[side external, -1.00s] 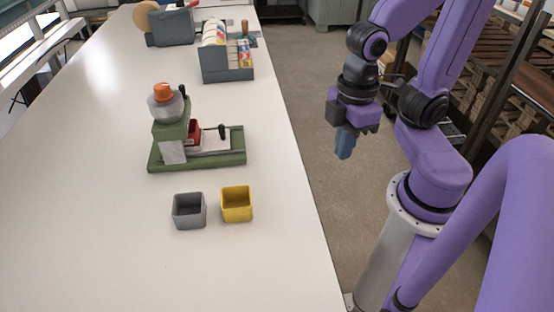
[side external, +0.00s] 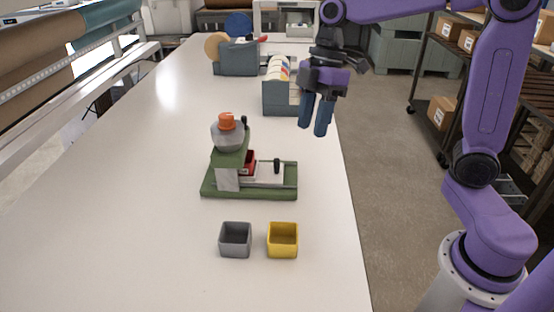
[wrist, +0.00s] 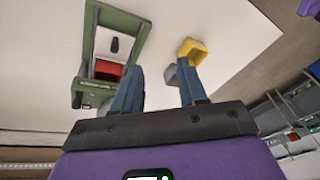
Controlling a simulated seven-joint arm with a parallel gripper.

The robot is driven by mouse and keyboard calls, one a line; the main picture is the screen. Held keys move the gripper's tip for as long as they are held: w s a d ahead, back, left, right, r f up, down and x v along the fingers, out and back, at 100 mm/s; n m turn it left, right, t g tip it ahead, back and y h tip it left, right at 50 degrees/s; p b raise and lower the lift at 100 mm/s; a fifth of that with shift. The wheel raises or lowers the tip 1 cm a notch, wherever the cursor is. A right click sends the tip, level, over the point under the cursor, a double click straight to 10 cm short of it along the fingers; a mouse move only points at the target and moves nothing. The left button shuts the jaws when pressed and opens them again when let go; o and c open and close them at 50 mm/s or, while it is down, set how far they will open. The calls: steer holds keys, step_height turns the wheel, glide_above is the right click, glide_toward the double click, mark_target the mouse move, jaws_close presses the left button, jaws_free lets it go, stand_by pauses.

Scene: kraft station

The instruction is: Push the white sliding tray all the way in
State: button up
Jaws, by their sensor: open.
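The white sliding tray (side external: 266,174) lies in a green-based press (side external: 250,193) on the table and extends to the right from beside the press's upright. A black knob (side external: 277,165) stands on the tray. A red part (side external: 248,163) is at the tray's left end, by the upright. The tray also shows in the wrist view (wrist: 103,43), at upper left. My gripper (side external: 314,128) is open and empty, fingers pointing down, above and to the right of the press near the table's right edge. It is apart from the tray; its fingers show in the wrist view (wrist: 160,70).
A grey bin (side external: 235,253) and a yellow bin (side external: 283,254) stand in front of the press. A blue-grey rack (side external: 281,99) and a tape dispenser (side external: 237,60) stand farther back. The table (side external: 130,200) is clear to the left.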

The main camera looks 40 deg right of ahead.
steer(key=w+d+r+n+y, duration=0.1)
steer(key=w+d+r+n, duration=0.2)
steer(key=w, duration=0.5)
steer(key=m, duration=0.1)
glide_toward(277, 159)
steer(key=shift+t, duration=0.4)
steer(key=x, duration=1)
steer(key=shift+s, duration=0.3)
jaws_close()
